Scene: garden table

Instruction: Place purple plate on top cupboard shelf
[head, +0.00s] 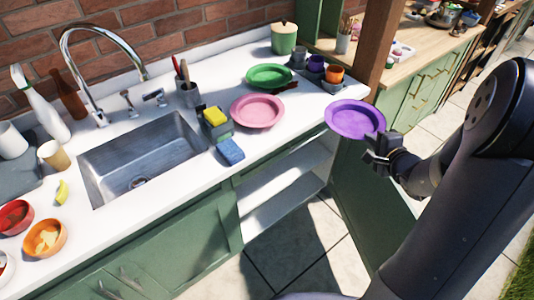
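The purple plate (355,119) is held up by its near rim, off the right front edge of the counter. My gripper (378,143) is at the plate's lower right edge and appears shut on it; the fingertips are small and partly hidden. The plate looks roughly level. Below the counter a green cupboard stands open, with its white top shelf (275,181) and a lower shelf (285,203) showing. Both visible shelf surfaces look empty. The open green door (365,200) is at the right, partly behind my arm.
A pink plate (257,111) and a green plate (269,75) lie on the white counter (180,210). Sponges (230,151), cups (333,73) and a sink (143,160) are also there. A wooden post (378,45) rises behind the purple plate.

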